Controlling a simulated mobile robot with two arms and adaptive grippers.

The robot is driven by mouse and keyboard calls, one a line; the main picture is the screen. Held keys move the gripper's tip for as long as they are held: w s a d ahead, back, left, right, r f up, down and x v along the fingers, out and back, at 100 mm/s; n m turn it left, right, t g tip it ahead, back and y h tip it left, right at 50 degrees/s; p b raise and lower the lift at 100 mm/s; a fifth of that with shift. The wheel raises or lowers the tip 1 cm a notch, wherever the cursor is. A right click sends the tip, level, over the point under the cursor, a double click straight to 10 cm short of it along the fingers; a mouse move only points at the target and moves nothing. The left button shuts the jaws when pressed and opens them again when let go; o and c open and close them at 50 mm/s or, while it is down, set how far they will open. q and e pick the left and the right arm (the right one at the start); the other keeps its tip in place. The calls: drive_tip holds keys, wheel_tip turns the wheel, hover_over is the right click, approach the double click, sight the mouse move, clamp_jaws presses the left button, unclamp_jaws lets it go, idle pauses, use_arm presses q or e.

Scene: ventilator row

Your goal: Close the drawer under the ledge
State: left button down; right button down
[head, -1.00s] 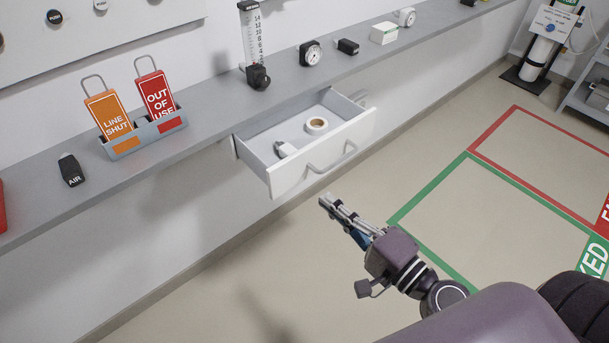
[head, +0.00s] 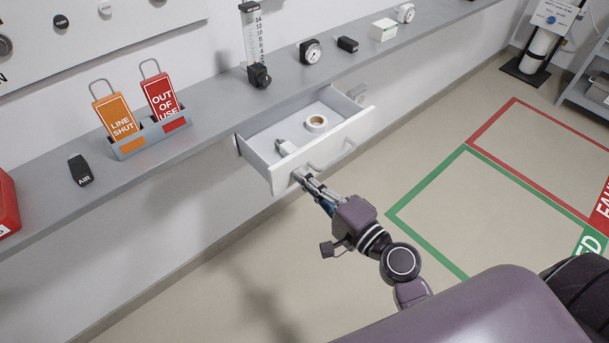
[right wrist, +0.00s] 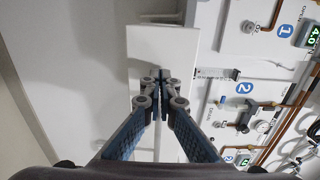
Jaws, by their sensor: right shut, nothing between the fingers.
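The white drawer (head: 325,152) under the grey ledge (head: 220,95) stands pulled out. A roll of tape (head: 316,122) and a small pale item (head: 286,147) lie inside it. A bar handle (head: 335,157) is on its front. My right gripper (head: 298,175) is shut and empty, with its fingertips at the left part of the drawer front, left of the handle. In the right wrist view the shut fingers (right wrist: 160,75) overlap the white drawer front (right wrist: 160,45). I cannot tell whether they touch it. My left gripper is not in view.
On the ledge are a holder (head: 150,137) with an orange tag and a red tag, a black AIR piece (head: 80,170), a flowmeter (head: 258,75), a gauge (head: 311,52) and a white box (head: 383,30). The floor below is clear, with green and red outlines.

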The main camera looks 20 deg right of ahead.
sight(267, 152)
idle(0.3)
